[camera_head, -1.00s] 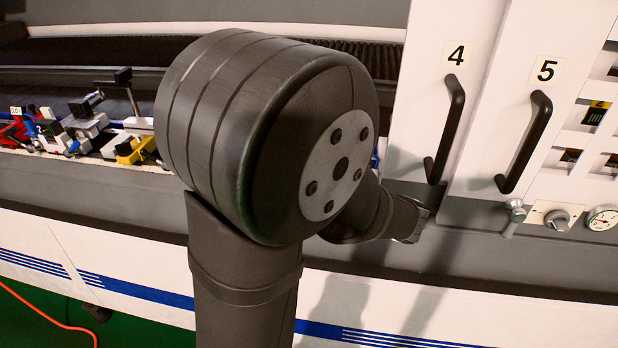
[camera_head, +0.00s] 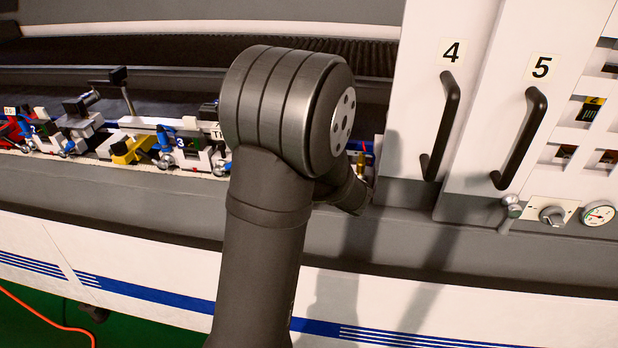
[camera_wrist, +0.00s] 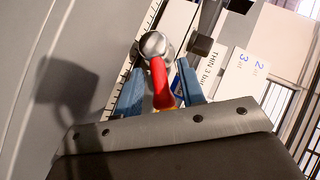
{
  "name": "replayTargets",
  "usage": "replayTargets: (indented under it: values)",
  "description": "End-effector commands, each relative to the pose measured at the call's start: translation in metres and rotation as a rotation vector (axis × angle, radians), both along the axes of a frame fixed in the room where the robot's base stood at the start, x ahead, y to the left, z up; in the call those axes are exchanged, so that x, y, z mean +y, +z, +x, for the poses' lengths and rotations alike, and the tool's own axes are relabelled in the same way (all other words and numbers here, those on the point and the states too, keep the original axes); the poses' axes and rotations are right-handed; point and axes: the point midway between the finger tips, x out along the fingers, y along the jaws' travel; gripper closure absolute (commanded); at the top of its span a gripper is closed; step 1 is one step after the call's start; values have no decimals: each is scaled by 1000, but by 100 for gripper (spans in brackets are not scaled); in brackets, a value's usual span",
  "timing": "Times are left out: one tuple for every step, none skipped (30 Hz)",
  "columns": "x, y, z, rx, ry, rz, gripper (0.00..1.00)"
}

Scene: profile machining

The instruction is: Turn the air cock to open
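In the wrist view, a red lever (camera_wrist: 160,84) with a rounded silver end (camera_wrist: 155,45) lies between the two blue fingers of my gripper (camera_wrist: 160,72). A small patch of yellow shows beside its lower part. I take this red lever for the air cock's handle. The fingers stand apart on either side of it, with a visible gap at the left finger; whether the right one touches is unclear. In the head view my arm hides the gripper and the lever; a small brass-coloured part (camera_head: 360,168) shows just past the forearm.
A printed label plate (camera_wrist: 215,65) and a ruled scale lie close beyond the fingers. In the head view, clamping units (camera_head: 75,125) line the rail at left. Cabinet doors with black handles (camera_head: 444,125), a knob (camera_head: 553,215) and a gauge (camera_head: 598,214) stand to the right.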

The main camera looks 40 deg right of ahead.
Motion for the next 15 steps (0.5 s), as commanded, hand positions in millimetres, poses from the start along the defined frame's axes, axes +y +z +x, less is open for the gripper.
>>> replayTargets:
  values:
    - [0,0,0,0,0,0,64]
    - [0,0,0,0,0,0,64]
    - [0,0,0,0,0,0,64]
    - [0,0,0,0,0,0,70]
    - [0,0,0,0,0,0,75]
    - [0,0,0,0,0,0,83]
    - [0,0,0,0,0,0,89]
    - [0,0,0,0,0,0,95]
    - [0,0,0,0,0,0,100]
    - [0,0,0,0,0,0,100]
    - [0,0,0,0,0,0,100]
    - [0,0,0,0,0,0,100]
    - [0,0,0,0,0,0,100]
    - [0,0,0,0,0,0,100]
    - [0,0,0,1,0,-1,100]
